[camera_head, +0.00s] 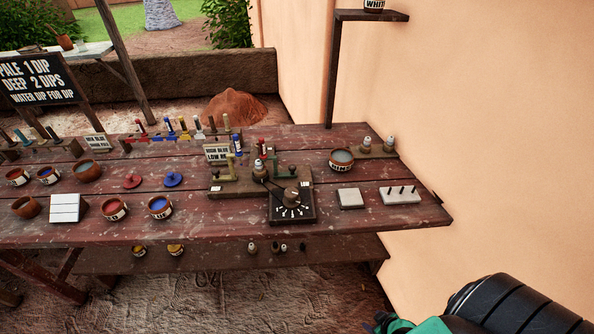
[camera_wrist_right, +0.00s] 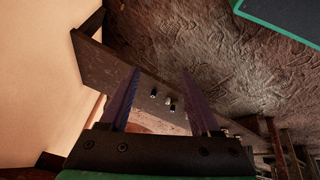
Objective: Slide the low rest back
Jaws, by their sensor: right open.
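A dark wooden stand (camera_head: 217,189) sits on the middle of the table with a yellow-green rest (camera_head: 229,170) on its left and a green rest (camera_head: 287,172) on its right. I cannot tell which is the low rest. A small sign (camera_head: 217,153) with "HIGH" and "LOW" lettering stands behind it. A dial box (camera_head: 292,208) with a round knob and white marks is in front. My right gripper (camera_wrist_right: 161,72) is open and empty in the right wrist view, its two fingers spread, away from the stand. My left gripper is not in view.
The red-brown table (camera_head: 370,210) has a lower shelf (camera_head: 220,257) with small pots. A bowl (camera_head: 341,160), a pale block (camera_head: 351,198) and a pegged block (camera_head: 400,195) stand to the right. Paint pots, including a blue one (camera_head: 159,207), stand left. A wall (camera_head: 480,150) borders the right.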

